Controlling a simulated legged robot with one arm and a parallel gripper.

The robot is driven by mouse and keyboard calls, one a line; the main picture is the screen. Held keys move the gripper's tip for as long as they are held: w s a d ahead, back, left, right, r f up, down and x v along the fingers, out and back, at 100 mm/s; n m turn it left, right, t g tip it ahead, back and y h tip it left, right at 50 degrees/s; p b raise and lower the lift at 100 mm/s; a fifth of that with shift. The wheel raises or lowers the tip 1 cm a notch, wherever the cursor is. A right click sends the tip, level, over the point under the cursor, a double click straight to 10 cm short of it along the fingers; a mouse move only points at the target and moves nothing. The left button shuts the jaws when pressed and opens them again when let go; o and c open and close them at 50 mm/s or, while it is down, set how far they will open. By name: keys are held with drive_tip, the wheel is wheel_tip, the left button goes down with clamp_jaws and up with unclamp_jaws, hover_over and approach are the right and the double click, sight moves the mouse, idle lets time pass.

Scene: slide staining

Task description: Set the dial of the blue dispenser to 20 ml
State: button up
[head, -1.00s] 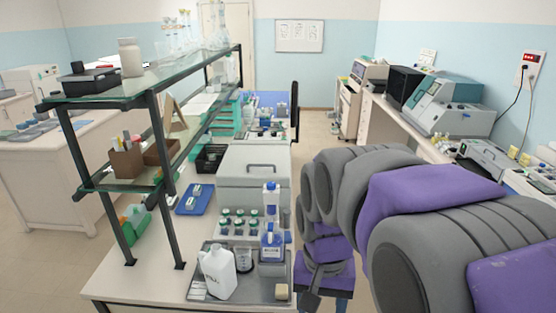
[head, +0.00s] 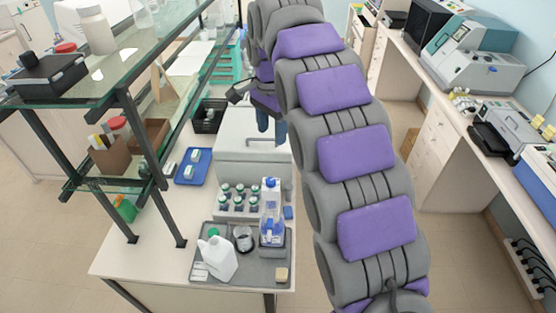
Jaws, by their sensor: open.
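The blue dispenser (head: 271,228) stands upright at the right back of a grey tray (head: 240,274) on the near end of the bench. It has a clear and blue upper part and a blue base. Its dial and markings are too small to read. My gripper (head: 236,93) is beyond the dispenser and above the bench, near the grey box, at the end of my arched arm. It is open, small in view and partly hidden by my arm. It is apart from the dispenser.
A white jug (head: 217,259) and a glass beaker (head: 243,238) share the tray. Several green-capped bottles (head: 225,190) stand behind it. A grey box (head: 240,150) is farther back. A glass shelf rack (head: 130,130) rises at the left. The aisle floor lies right of my arm.

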sight(270, 180)
drive_tip(key=f, duration=0.5)
drive_tip(key=f+p, duration=0.1)
drive_tip(key=f, duration=0.5)
drive_tip(key=a+f, duration=0.1)
drive_tip(key=f, duration=0.5)
drive_tip(key=shift+f, duration=0.2)
drive_tip(key=shift+d, duration=0.1)
drive_tip(key=shift+d, duration=0.15)
drive_tip(key=shift+c, duration=0.7)
drive_tip(key=c, duration=0.9)
